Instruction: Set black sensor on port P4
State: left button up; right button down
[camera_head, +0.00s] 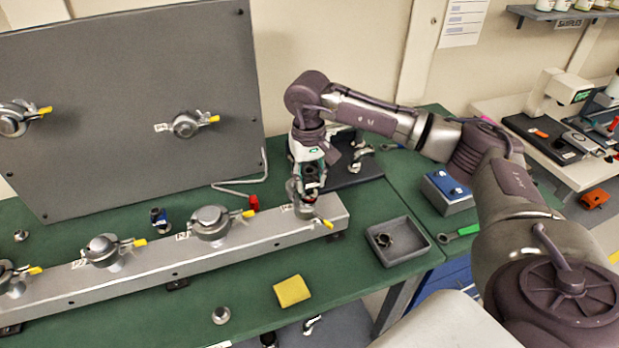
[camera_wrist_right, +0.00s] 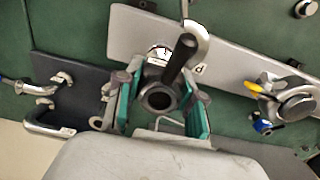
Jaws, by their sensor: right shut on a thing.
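The right gripper (camera_head: 309,174) is shut on the black sensor (camera_head: 311,183) above the right end of the grey rail (camera_head: 180,255). The port there, taken as P4 (camera_head: 303,210), has a yellow-tipped clamp lever at its front. In the right wrist view, the gripper's green-padded fingers (camera_wrist_right: 160,103) stand either side of the dark round sensor (camera_wrist_right: 157,97), with a black cylinder (camera_wrist_right: 180,58) sticking out. Part of a port label shows beside it. The sensor looks roughly upright; I cannot tell whether it touches the port. My left gripper is out of view.
Other ports with yellow-levered clamps, such as one (camera_head: 210,222), line the rail to the left. A grey upright panel (camera_head: 130,90) stands behind. A grey tray (camera_head: 398,254) holds a dark ring-like part. A yellow sponge-like block (camera_head: 291,291) lies in front. A blue-topped box (camera_head: 447,192) stands right.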

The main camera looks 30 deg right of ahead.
jog(key=c, duration=0.6)
grip_release()
jog(key=shift+c, duration=0.2)
